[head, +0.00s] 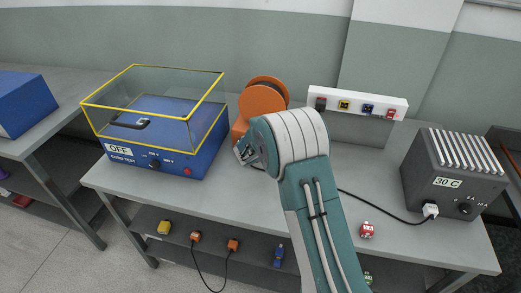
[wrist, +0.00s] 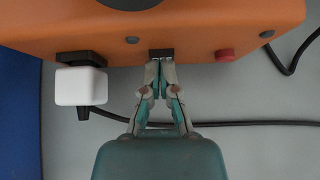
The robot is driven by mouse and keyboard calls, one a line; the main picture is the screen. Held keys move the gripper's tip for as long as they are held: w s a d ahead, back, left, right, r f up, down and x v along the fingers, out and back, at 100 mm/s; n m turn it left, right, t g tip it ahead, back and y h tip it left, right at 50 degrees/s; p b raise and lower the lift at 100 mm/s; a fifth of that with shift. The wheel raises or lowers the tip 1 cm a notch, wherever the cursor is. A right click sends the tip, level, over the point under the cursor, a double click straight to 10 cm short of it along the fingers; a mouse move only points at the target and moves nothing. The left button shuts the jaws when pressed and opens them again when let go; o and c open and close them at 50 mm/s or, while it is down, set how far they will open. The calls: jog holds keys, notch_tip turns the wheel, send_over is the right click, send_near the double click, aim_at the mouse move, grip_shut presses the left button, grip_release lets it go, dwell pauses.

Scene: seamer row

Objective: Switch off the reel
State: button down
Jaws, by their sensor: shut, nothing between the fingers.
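The orange reel (head: 262,97) stands on the grey bench against the wall, partly hidden behind my arm. In the wrist view its orange housing (wrist: 200,28) fills the top. Its front edge carries a small black switch (wrist: 161,54) in the middle, a red button (wrist: 225,55) to the right and a white plug (wrist: 80,86) in a black socket to the left. My gripper (wrist: 160,64) is shut and empty, its fingertips right at the black switch; I cannot tell whether they touch. In the head view my gripper (head: 245,152) is in front of the reel.
A blue tester (head: 175,163) marked OFF, with a clear yellow-edged cover, stands left of the reel. A white socket strip (head: 335,96) with several coloured plugs is behind. A grey box (head: 450,170) marked 30 C stands right. A dark cable (wrist: 240,123) runs behind my fingers.

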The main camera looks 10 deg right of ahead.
jog(key=shift+d+r, duration=0.1)
jog(key=shift+r, duration=0.7)
